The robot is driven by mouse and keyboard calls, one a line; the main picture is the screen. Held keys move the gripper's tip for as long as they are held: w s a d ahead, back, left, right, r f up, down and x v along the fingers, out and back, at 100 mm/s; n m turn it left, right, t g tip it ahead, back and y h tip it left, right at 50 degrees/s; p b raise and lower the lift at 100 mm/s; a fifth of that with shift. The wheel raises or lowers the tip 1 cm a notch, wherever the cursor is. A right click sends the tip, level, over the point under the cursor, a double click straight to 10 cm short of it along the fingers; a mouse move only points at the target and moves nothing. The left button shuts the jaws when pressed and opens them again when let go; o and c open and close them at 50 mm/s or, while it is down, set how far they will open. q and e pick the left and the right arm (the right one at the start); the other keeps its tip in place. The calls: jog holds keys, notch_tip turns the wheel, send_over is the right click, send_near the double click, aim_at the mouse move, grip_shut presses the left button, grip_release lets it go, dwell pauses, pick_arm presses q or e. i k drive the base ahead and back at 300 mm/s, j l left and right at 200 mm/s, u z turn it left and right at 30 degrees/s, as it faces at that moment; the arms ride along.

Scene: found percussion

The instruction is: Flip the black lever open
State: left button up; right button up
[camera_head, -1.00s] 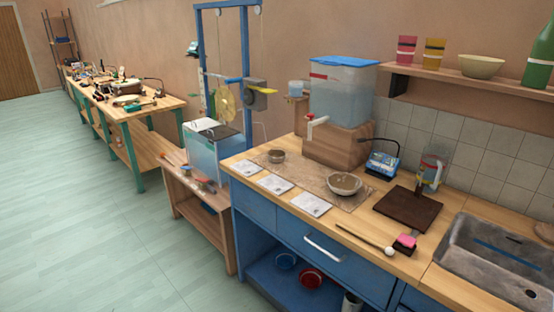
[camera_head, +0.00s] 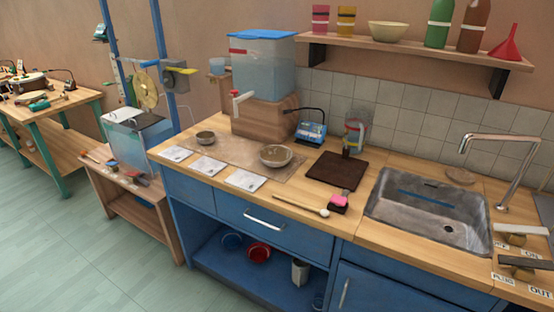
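Two small lever-like fittings sit on the wooden counter right of the sink, at the right edge of the view. The nearer one has a dark, black-looking bar (camera_head: 523,262) lying roughly flat across its base, with labels in front that seem to read PLUG and OUT. Whether the dark bar is open or closed cannot be told at this size. Neither of my grippers is in view.
The sink (camera_head: 382,216) and its curved tap (camera_head: 513,170) are beside the levers. A pink-and-black brush (camera_head: 338,201), dark board (camera_head: 336,171), bowl (camera_head: 276,155) and water tank (camera_head: 262,80) stand further left. Bottles and a red funnel (camera_head: 508,43) are on the shelf.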

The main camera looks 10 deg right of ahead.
aim_at(525, 262)
jog(key=z, duration=1.8)
